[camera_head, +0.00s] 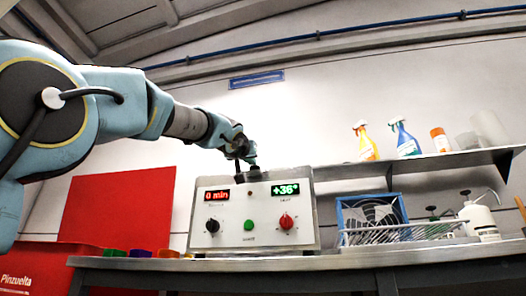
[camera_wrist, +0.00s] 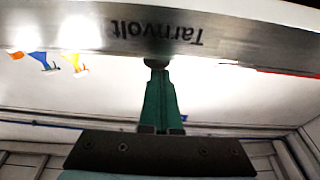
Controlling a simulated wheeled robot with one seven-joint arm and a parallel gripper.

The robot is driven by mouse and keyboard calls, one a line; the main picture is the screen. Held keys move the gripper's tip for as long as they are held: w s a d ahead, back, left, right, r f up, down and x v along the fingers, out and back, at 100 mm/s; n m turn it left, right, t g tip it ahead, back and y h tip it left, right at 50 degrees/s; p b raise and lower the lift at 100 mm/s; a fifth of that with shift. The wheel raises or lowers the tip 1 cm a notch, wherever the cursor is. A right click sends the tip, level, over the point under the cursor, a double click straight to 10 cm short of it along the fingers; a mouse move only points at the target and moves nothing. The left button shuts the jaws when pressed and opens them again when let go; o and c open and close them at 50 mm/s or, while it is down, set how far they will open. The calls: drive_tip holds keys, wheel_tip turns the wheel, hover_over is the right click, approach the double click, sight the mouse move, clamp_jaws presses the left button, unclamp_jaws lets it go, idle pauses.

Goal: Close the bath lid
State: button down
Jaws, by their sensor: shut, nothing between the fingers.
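The bath (camera_head: 268,208) is a white box on the metal bench, with two lit displays, two knobs and a green button on its front. Its top is seen nearly edge-on from below in the head view, so I cannot tell how the lid stands. My gripper (camera_head: 246,162) is just above the top of the bath, by small dark parts there. In the wrist view my gripper (camera_wrist: 158,68) is shut and empty, its green fingers together. Their tips meet or nearly meet a dark round piece at a brushed metal strip (camera_wrist: 100,30) marked "Tarnvolt", seen upside down; this may be the lid.
Small coloured cups (camera_head: 140,253) and a red panel (camera_head: 122,210) are at the left.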

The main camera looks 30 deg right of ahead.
wheel_tip(320, 180, up, 4)
drive_tip(key=p, duration=0.5)
drive_tip(key=shift+w+d+r, duration=0.1)
drive_tip(key=shift+r, duration=0.15)
drive_tip(key=f+v, duration=0.1)
drive_tip(key=v, duration=0.9)
drive_tip(key=shift+f+b, duration=0.35)
drive_tip(key=shift+b, duration=0.05)
